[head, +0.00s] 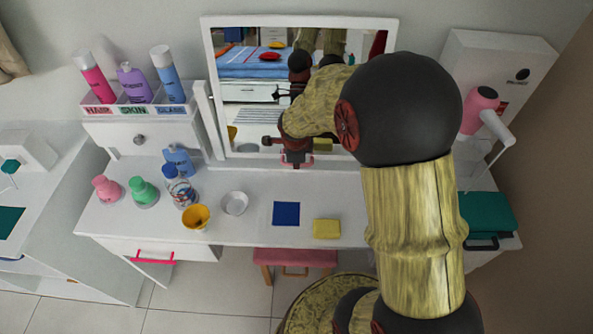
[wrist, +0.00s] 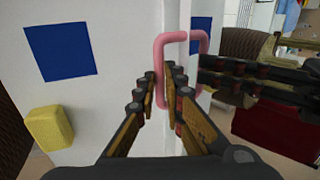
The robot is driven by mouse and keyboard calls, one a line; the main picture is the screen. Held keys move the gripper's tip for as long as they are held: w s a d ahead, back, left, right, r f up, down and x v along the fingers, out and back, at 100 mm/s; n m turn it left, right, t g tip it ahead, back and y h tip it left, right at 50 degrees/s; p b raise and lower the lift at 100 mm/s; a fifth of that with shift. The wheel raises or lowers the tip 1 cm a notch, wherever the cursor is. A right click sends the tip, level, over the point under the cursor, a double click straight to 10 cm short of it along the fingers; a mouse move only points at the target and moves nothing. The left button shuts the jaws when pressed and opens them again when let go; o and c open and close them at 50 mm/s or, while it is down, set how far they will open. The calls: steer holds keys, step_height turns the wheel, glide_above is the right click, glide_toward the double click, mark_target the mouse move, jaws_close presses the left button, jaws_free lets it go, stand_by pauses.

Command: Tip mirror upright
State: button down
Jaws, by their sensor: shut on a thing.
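The mirror (head: 255,118) has a white frame and stands between side posts at the back of the white vanity table (head: 255,228). It looks roughly upright; its exact tilt I cannot tell. It reflects a blue bed and my arm. My gripper (head: 294,154) is at the middle of its lower edge, partly hidden by my arm. In the wrist view a pink handle (wrist: 160,58) passes between the fingertips of my gripper (wrist: 165,84), which is shut on it. My gripper's reflection shows at the right of the wrist view.
A blue square (head: 286,214), a yellow block (head: 327,229), a white bowl (head: 235,203) and an orange cup (head: 196,217) are on the table. Bottles (head: 178,160) stand at left, with a bottle rack (head: 139,108) behind. A hair dryer (head: 484,108) is at right.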

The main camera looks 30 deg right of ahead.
steer(key=shift+w+d+f+b, duration=0.75)
steer(key=shift+w+d+f, duration=0.15)
steer(key=shift+w, duration=0.2)
steer(key=shift+a+f, duration=0.1)
steer(key=c, duration=2.2)
jaws_free()
steer(key=o, duration=0.3)
steer(key=shift+w, duration=0.1)
steer(key=shift+r, duration=0.2)
steer(key=v, duration=1.2)
steer(key=shift+w, duration=0.1)
